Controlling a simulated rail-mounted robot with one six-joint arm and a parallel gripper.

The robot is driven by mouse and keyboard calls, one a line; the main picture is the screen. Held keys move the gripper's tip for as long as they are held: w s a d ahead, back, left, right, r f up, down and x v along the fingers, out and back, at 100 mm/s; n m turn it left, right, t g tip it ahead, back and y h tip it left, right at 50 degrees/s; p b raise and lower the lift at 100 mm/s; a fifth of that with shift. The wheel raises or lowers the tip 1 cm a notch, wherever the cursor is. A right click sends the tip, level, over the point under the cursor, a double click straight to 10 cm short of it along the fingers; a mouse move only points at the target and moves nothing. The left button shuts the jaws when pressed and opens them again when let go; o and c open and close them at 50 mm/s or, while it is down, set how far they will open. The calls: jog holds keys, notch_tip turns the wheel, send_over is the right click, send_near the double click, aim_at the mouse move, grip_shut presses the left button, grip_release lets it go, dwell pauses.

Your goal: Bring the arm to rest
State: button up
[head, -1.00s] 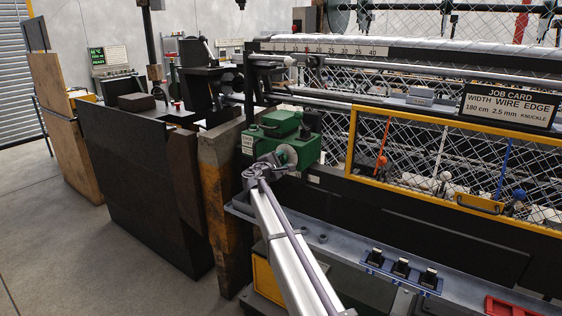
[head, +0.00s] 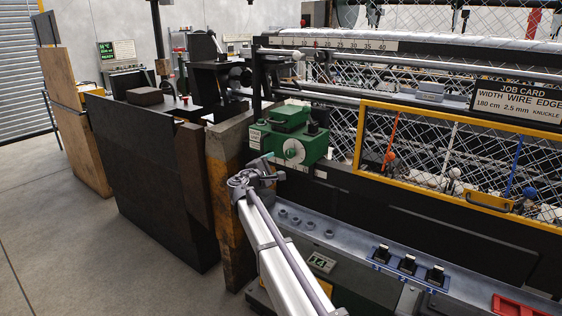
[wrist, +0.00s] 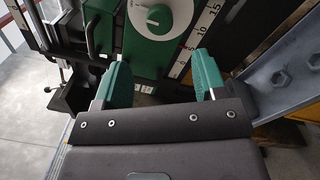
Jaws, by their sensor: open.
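My gripper (head: 258,175) is at the end of my silver arm in the head view, just below and left of the green machine unit (head: 288,135). In the wrist view my gripper (wrist: 163,78) is open, its two green-padded fingers well apart with nothing between them. Beyond the fingers are the green unit's white dial (wrist: 160,15) and a numbered scale (wrist: 196,40). The fingers look apart from the dial, though the exact gap is hard to tell.
A grey shelf (head: 345,245) with bolt heads and black switches (head: 407,263) runs right of my arm. A yellow-framed mesh guard (head: 460,165) stands behind it. Dark panels (head: 150,180) stand left, with open floor (head: 60,240) beyond.

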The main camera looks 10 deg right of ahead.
jog(key=shift+s+a, duration=0.2)
jog(key=s+d+f+m+g+y, duration=0.25)
jog(key=s+f+m+g, duration=0.2)
jog(key=s, duration=0.35)
jog(key=s+d+f+m+g+y, duration=0.1)
jog(key=s+d+f+m+g, duration=0.2)
jog(key=s+f+m, duration=0.45)
jog(key=s+d+f+m+g+y+p, duration=0.1)
jog(key=s+g+y, duration=0.2)
jog(key=s, duration=1.1)
jog(key=s+d+f+m+g+y+p, duration=0.1)
jog(key=s+y, duration=0.5)
jog(key=s, duration=0.8)
jog(key=shift+s+f+m+g+p, duration=0.2)
jog(key=shift+s+m+g+p, duration=0.15)
jog(key=shift+m+g+p, duration=0.5)
